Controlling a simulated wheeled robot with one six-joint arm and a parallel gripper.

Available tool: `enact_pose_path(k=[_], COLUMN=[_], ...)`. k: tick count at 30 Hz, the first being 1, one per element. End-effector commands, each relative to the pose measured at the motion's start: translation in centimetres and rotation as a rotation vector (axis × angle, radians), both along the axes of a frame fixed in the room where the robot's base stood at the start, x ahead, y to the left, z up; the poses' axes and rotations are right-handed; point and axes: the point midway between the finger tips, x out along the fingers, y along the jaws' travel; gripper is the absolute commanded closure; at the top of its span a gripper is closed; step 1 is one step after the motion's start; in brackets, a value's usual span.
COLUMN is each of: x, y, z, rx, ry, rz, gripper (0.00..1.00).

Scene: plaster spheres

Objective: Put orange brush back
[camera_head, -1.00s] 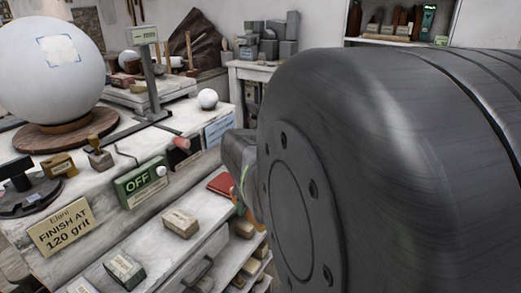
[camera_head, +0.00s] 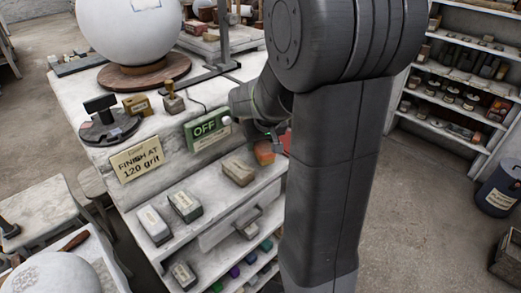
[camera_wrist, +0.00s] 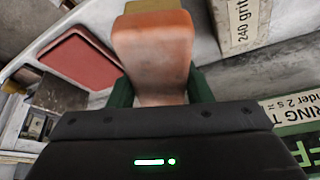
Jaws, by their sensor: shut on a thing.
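The orange brush (camera_wrist: 155,50) is a worn orange block with a yellowish far end in the wrist view. My gripper (camera_wrist: 160,92) is shut on it, with a green finger at each side. In the head view the orange brush (camera_head: 264,152) shows just below my gripper (camera_head: 268,137), over the marble-topped bench's front shelf (camera_head: 208,204). The arm hides part of this area. I cannot tell whether the brush touches the shelf.
A pale block labelled 240 grit (camera_wrist: 240,24) lies to the right of the brush. A flat red item (camera_wrist: 80,60) is at its left. The green OFF sign (camera_head: 206,127) stands close to my gripper. More labelled blocks (camera_head: 185,205) sit left on the shelf.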

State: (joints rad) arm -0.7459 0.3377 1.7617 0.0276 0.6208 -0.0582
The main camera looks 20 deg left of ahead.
Motion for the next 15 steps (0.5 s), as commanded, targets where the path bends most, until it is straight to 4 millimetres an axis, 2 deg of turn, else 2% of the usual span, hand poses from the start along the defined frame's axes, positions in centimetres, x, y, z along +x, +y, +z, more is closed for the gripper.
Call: enact_pose_path(k=[6, 15], x=[-0.1, 0.1], y=[-0.1, 0.3], z=[-3.2, -3.9], rx=[-0.004, 0.000], ry=[0.004, 0.000], rz=[0.000, 0.000], gripper=[0.80, 0.80])
